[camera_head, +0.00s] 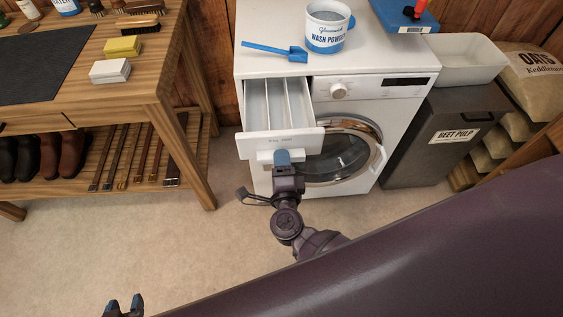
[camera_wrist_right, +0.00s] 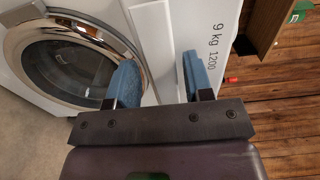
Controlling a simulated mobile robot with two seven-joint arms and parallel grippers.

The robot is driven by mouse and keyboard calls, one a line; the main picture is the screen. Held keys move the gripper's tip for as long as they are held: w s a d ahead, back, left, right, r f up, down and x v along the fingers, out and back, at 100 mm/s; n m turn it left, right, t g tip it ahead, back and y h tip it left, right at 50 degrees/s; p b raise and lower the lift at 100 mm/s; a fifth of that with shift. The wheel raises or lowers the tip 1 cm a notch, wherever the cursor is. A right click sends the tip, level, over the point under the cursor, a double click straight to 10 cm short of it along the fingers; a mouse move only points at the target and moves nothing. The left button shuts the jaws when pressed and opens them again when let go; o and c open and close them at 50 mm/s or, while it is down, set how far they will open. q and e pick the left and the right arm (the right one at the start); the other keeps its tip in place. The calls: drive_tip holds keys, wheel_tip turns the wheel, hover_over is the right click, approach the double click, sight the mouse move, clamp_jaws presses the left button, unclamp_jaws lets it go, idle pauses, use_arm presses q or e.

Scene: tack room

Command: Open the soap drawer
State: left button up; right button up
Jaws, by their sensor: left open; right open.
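The soap drawer (camera_head: 280,141) is pulled well out of the upper left of the white washing machine (camera_head: 330,68), its compartments showing from above. My right gripper (camera_head: 283,158) is at the drawer front, by the white handle (camera_head: 264,157). In the right wrist view its two blue fingers (camera_wrist_right: 160,78) are spread, with the handle bar (camera_wrist_right: 153,45) passing between them; whether either finger touches it I cannot tell. The drawer front (camera_wrist_right: 210,35) shows "9 kg 1200" there. My left gripper (camera_head: 124,305) is open and empty at the bottom left, far from the machine.
A wash powder tub (camera_head: 328,28) and a blue scoop (camera_head: 276,51) are on the machine top. The round door (camera_head: 338,150) sits below the drawer. A wooden bench (camera_head: 150,85) stands left, a beet pulp bin (camera_head: 440,130) right. Floor (camera_head: 130,235) between bench and machine is clear.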

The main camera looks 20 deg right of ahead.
drive_tip(key=v, duration=1)
drive_tip(key=shift+s, duration=0.4)
drive_tip(key=shift+a, duration=0.15)
drive_tip(key=w+a+r+n+y, duration=0.2)
drive_tip(key=a+n+y, duration=0.2)
drive_tip(key=n+y, duration=0.4)
drive_tip(key=s+d+f+n+g+h+p, duration=0.1)
drive_tip(key=s+d+f+n+g, duration=0.1)
drive_tip(key=s+d+n, duration=0.3)
drive_tip(key=s+d+f+n+g+h+p, duration=0.1)
drive_tip(key=s+d+n+g, duration=0.3)
drive_tip(key=d+n, duration=0.5)
drive_tip(key=s+d+f+h, duration=0.1)
drive_tip(key=s+d, duration=0.1)
drive_tip(key=d, duration=0.3)
drive_tip(key=shift+p, duration=0.3)
